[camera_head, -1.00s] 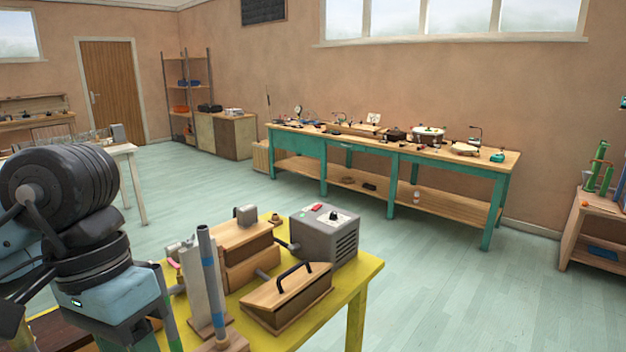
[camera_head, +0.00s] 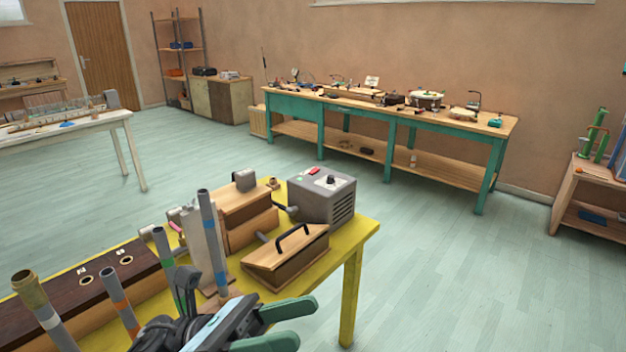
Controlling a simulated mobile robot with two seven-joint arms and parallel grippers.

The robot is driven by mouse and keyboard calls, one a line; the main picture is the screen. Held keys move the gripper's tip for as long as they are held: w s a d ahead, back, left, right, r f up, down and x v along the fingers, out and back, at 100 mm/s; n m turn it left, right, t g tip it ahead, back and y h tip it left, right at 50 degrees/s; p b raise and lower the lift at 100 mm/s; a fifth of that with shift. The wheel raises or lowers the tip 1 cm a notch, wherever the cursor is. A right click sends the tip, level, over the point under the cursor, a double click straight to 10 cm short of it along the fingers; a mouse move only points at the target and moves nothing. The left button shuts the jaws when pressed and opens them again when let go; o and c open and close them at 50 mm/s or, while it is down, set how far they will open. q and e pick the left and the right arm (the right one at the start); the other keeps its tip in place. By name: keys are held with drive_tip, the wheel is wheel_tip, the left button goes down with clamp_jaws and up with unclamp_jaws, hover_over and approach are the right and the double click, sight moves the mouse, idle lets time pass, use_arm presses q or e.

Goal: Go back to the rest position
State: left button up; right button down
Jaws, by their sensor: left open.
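My left gripper (camera_head: 300,322) shows at the bottom middle, its two green fingers apart and pointing right, with nothing visible between them. It is in front of the near edge of the yellow table (camera_head: 352,250), and its wrist hides part of that edge. How high it is relative to the table top I cannot tell. My right gripper is not in view.
On the yellow table are a grey box with a dial (camera_head: 322,198), a wooden box with a black handle (camera_head: 285,258), a dark wooden box with holes (camera_head: 100,285) and several upright tubes (camera_head: 212,240). A green workbench (camera_head: 390,112) stands behind. The floor to the right is clear.

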use_arm(q)
drive_tip(key=w+a+f+m+t+y, duration=0.1)
drive_tip(key=a+f+m+t+y, duration=0.2)
drive_tip(key=f+m+t+y, duration=0.65)
drive_tip(key=w+a+f+m+t+y, duration=0.15)
drive_tip(key=a+f+m+t, duration=0.35)
drive_tip(key=m, duration=0.9)
drive_tip(key=w+a+f+m+t+y, duration=0.2)
drive_tip(key=f+m+t+y, duration=0.3)
drive_tip(key=f+m, duration=0.5)
drive_tip(key=s+a+f+n+g+y, duration=0.2)
drive_tip(key=s+f+n, duration=0.4)
drive_tip(key=s+f, duration=0.4)
drive_tip(key=s+a+f+n+g+y+p, duration=0.1)
drive_tip(key=s+a+f+n+g+y, duration=0.2)
drive_tip(key=s+f, duration=0.7)
drive_tip(key=s+a+n+g, duration=0.1)
drive_tip(key=a+n+g, duration=0.1)
drive_tip(key=shift+f+n+y, duration=0.3)
drive_tip(key=shift+f+n, duration=0.05)
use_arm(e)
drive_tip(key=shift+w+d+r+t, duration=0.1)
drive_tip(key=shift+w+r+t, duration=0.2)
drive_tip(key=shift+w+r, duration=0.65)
use_arm(q)
drive_tip(key=shift+a, duration=0.1)
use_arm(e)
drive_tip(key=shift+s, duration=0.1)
